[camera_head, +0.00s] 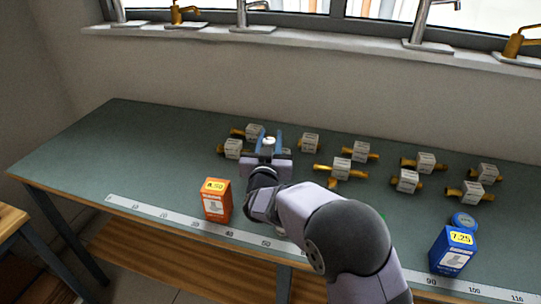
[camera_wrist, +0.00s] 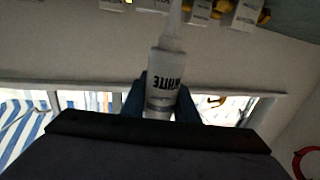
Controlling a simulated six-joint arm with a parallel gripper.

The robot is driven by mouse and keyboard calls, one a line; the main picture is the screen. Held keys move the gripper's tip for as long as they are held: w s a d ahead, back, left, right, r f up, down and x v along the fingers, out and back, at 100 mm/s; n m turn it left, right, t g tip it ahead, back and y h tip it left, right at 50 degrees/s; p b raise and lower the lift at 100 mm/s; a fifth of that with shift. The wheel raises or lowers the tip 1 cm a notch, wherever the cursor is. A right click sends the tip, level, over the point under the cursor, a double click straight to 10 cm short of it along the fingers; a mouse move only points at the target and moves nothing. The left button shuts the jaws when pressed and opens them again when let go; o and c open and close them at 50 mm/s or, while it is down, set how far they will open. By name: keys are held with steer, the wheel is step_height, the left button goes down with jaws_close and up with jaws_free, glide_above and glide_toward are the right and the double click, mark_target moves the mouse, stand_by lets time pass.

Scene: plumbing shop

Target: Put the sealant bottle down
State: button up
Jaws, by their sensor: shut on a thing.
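The sealant bottle (camera_wrist: 166,72) is pale with a narrow nozzle and dark lettering reading WHITE. My gripper (camera_wrist: 160,100) is shut on it, with one dark blue finger on each side. In the head view my gripper (camera_head: 269,145) is over the left-middle of the bench, and only a small white part of the bottle (camera_head: 268,141) shows between the blue fingers. My gripper hides the rest there. I cannot tell whether the bottle touches the bench.
Brass fittings with white tags stand close by, one (camera_head: 230,149) left of my gripper and one (camera_head: 310,143) right. An orange box (camera_head: 216,200) stands front left, a blue box (camera_head: 453,250) front right. A ruler strip (camera_head: 185,217) runs along the front. The bench's left end (camera_head: 110,150) is clear.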

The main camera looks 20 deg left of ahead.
steer(key=shift+f, duration=2.3)
steer(key=shift+f, duration=0.1)
steer(key=shift+f, duration=0.15)
steer(key=o, duration=1.1)
steer(key=shift+r, duration=0.25)
steer(key=s+d+b, duration=0.1)
steer(key=s+d, duration=0.1)
steer(key=s, duration=0.9)
steer(key=shift+s+d+b, duration=0.2)
steer(key=shift+s+b, duration=0.15)
steer(key=shift+s, duration=0.05)
